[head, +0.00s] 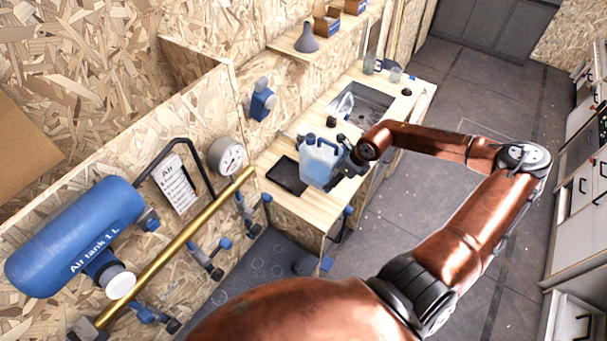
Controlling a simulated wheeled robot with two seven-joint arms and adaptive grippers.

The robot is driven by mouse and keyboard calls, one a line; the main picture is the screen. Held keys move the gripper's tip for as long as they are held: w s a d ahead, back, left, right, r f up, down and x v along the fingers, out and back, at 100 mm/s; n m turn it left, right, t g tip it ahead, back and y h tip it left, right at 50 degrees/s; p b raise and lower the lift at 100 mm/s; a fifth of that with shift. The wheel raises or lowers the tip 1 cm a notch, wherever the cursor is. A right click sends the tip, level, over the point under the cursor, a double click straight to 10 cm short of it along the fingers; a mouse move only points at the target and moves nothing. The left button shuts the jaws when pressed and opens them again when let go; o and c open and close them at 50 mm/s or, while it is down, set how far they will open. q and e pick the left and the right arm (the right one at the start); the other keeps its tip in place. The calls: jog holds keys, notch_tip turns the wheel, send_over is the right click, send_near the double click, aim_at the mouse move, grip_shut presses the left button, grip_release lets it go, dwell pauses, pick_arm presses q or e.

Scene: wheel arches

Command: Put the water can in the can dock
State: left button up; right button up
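The water can (322,162) is a translucent pale-blue container with blue caps on top, at the wooden counter in the middle of the head view. A flat black tray (286,176), which looks like the can dock, lies on the counter just left of the can. The can overlaps the tray's right edge in the picture; I cannot tell whether it touches it. My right gripper (352,164) is at the can's right side. Its fingers are partly hidden, so I cannot tell whether they grip the can. My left gripper is not in view.
Behind the can is a sink (370,107) with glass jars (371,63) near it. A blue air tank (75,236), a gauge (227,155) and a brass pipe (178,243) line the left wall. The grey floor (440,100) right of the counter is clear.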

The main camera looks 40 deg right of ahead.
aim_at(305, 161)
jog(key=shift+w+a+r, duration=0.2)
jog(key=shift+w, duration=0.5)
jog(key=w+a, duration=0.1)
jog(key=w, duration=0.2)
jog(key=w+a, duration=0.1)
jog(key=w, duration=0.3)
jog(key=w+a+p, duration=0.1)
jog(key=w, duration=0.2)
jog(key=shift+w+a+r, duration=0.1)
jog(key=shift+w, duration=0.25)
jog(key=f, duration=0.2)
jog(key=f+p, duration=0.1)
jog(key=f, duration=0.1)
jog(key=f+p, duration=0.1)
jog(key=f, duration=0.1)
jog(key=shift+w+a+f, duration=0.1)
jog(key=shift+w+f, duration=0.2)
jog(key=shift+w+f+p, duration=0.15)
jog(key=shift+p, duration=0.2)
jog(key=shift+f, duration=0.2)
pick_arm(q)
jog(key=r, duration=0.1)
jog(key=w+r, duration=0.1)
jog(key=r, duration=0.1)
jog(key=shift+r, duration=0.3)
pick_arm(e)
jog(key=o, duration=1.9)
jog(key=shift+f, duration=0.1)
jog(key=shift+o, duration=0.2)
